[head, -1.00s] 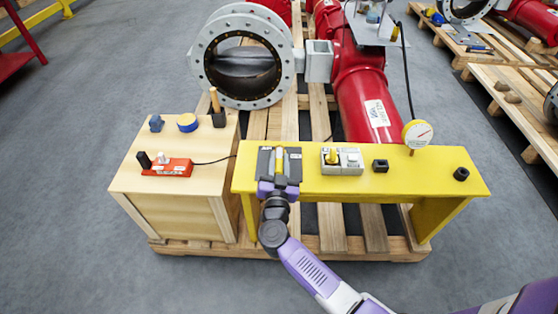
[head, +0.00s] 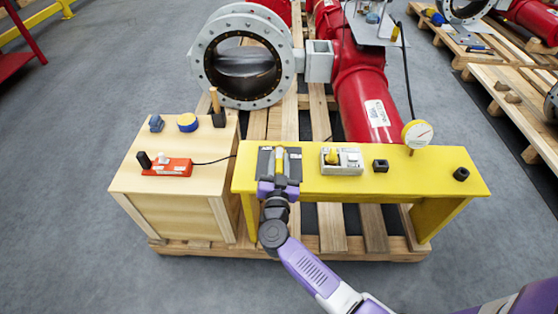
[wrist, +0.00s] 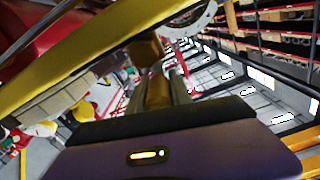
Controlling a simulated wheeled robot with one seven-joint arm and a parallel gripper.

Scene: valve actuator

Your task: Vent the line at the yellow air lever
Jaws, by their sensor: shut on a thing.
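The yellow air lever (head: 281,160) stands between my fingers on the left part of the yellow bench (head: 418,180). My gripper (head: 280,165) is shut on it, reaching in from the front edge. In the wrist view, the gripper (wrist: 158,95) shows with a dull yellow-brown piece (wrist: 157,92) between the fingers. The lever's base is mostly hidden by my gripper. Behind the bench, the big flanged valve (head: 242,62) shows a dark disc tilted inside its bore.
A wooden crate (head: 175,205) at left carries a red control box (head: 167,167). A black hose runs behind the bench.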

